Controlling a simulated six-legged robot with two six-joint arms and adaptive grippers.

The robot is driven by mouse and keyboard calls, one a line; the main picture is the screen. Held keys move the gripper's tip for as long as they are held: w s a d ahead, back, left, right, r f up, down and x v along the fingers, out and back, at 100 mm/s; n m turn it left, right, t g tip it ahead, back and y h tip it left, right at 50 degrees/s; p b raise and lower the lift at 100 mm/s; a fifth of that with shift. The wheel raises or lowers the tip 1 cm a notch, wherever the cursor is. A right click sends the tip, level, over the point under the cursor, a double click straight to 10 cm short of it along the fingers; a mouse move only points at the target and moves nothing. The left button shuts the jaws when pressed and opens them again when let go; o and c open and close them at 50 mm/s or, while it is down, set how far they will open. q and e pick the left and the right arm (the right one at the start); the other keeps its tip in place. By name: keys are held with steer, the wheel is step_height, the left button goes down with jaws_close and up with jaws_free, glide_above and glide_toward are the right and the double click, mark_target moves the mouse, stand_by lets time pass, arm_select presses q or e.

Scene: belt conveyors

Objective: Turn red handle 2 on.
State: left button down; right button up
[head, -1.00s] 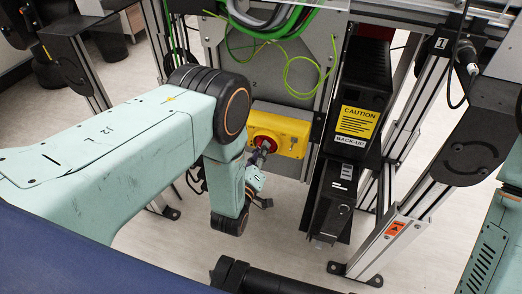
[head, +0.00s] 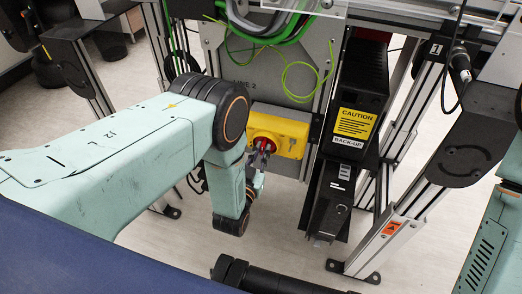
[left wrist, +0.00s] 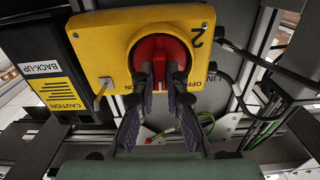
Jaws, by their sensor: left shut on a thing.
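The yellow switch box (head: 289,134) is on the grey panel marked LINE 2 in the head view. Its round red handle (head: 264,142) is partly hidden by my left gripper (head: 262,154). In the left wrist view the yellow box (left wrist: 112,28) appears upside down with a "2" on it, and the red handle (left wrist: 157,46) sits between my left fingers (left wrist: 160,76). The fingers are shut on the handle's grip, one on each side. "OFF" and part of "ON" show beside them. My right gripper is out of view.
A black unit with a yellow caution label (head: 355,122) stands just right of the box. Green cables (head: 262,42) hang above it. A metal frame post (head: 405,215) stands further right. Floor shows below the box.

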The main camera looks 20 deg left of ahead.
arm_select(q)
steer(key=m, duration=0.4)
steer(key=shift+d+m, duration=0.1)
steer(key=shift+m, duration=2.1)
steer(key=c, duration=1.4)
jaws_free()
steer(key=s, duration=0.7)
steer(key=shift+s, duration=0.25)
